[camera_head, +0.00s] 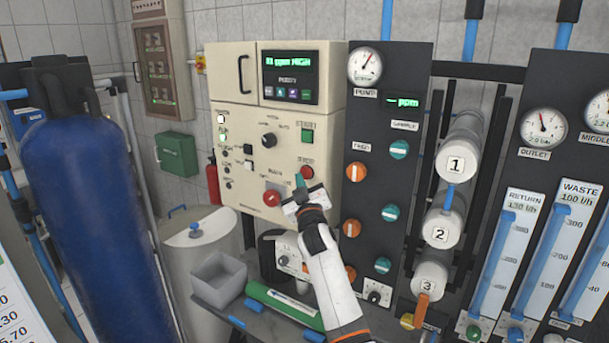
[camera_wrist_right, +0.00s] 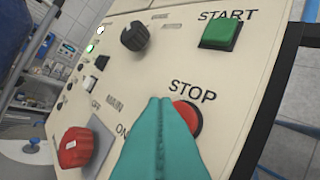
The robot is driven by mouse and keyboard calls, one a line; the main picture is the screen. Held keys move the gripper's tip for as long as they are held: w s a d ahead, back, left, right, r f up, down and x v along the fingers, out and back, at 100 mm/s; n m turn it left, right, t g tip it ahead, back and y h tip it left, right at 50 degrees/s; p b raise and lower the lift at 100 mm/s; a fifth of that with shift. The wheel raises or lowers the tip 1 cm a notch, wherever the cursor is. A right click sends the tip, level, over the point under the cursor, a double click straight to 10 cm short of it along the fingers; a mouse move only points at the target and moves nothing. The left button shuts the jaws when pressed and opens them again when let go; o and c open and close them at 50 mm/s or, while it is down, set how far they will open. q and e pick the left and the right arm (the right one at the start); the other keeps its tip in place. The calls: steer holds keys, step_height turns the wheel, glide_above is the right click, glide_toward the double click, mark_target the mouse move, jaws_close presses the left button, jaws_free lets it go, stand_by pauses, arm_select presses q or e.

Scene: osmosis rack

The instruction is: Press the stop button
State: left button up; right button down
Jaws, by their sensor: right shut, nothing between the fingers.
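The red round stop button (camera_wrist_right: 189,117) sits on the cream control panel under the label STOP in the right wrist view. It also shows in the head view (camera_head: 307,172), just above and right of my gripper tip. My right gripper (camera_wrist_right: 162,105) has teal fingers closed together with nothing between them. In the head view the right gripper (camera_head: 300,182) is at the lower part of the panel. The fingertips overlap the left part of the button in the wrist view; I cannot tell whether they touch it. My left gripper is not in view.
The green start button (camera_wrist_right: 220,36) is above the stop button. A red rotary main switch (camera_wrist_right: 76,146) is to the left, and a black knob (camera_wrist_right: 135,36) is higher up. A grey bin (camera_head: 219,279) and green tube (camera_head: 284,305) lie below the panel.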

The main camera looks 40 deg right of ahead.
steer(key=shift+d, duration=0.1)
stand_by(0.6)
steer(key=shift+w+d, duration=0.2)
steer(key=shift+d, duration=0.15)
steer(key=shift+w+d, duration=0.15)
steer(key=shift+d, duration=0.25)
stand_by(0.6)
steer(key=shift+a, duration=0.1)
steer(key=shift+s+a, duration=0.35)
steer(key=shift+a, duration=0.35)
steer(key=a, duration=0.1)
steer(key=s+a, duration=0.1)
steer(key=a, duration=0.1)
steer(key=s+a, duration=0.1)
steer(key=shift+a, duration=0.35)
